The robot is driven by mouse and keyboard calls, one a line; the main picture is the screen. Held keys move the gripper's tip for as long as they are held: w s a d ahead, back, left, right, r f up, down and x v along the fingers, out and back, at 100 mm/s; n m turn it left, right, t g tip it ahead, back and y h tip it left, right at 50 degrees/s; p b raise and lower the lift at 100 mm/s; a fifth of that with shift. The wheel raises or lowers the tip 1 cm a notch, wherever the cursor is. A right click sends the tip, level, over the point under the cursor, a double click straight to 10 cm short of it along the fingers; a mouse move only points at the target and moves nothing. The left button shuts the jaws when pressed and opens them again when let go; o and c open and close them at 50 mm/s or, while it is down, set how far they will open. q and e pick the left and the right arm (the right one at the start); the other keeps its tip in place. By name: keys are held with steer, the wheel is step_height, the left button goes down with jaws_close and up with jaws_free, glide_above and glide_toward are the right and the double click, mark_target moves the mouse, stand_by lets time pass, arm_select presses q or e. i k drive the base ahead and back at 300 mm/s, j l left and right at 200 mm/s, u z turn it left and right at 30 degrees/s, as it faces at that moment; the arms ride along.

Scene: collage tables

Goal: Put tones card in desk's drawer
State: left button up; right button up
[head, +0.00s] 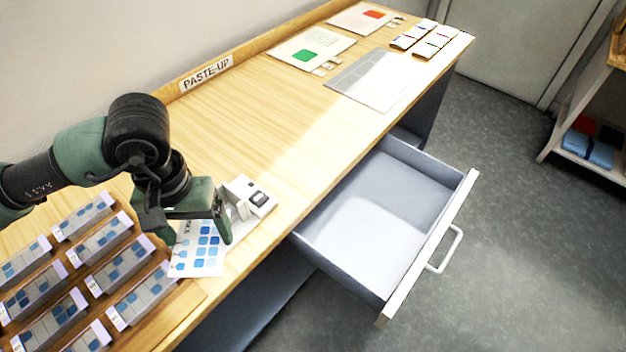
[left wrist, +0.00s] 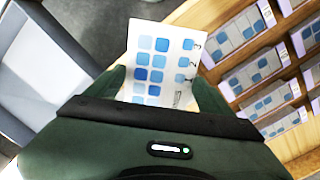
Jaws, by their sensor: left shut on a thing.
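The tones card (head: 199,252) is white with rows of light and dark blue squares. My left gripper (head: 197,228) is shut on it near the desk's front edge, left of the drawer. The card also shows between the fingers in the left wrist view (left wrist: 158,62). The desk's drawer (head: 385,215) is pulled out, grey inside with a pale front and a handle, and it looks empty. Part of the drawer shows at the left of the left wrist view (left wrist: 40,60). My right gripper is not in view.
A wooden rack (head: 183,306) of several blue-square cards stands at the desk's left end. A small white device (head: 250,197) sits just right of my gripper. Sheets (head: 309,50), a grey board (head: 372,80) and small cards (head: 424,38) lie toward the far end. The desk's middle is clear.

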mark_target(366, 226)
steer(key=k+l+z, duration=0.1)
steer(key=l+z, duration=0.15)
steer(key=z, duration=0.2)
steer(key=k+l+z, duration=0.1)
steer(key=l+z, duration=0.3)
steer(key=j+z, duration=0.1)
steer(key=z, duration=0.25)
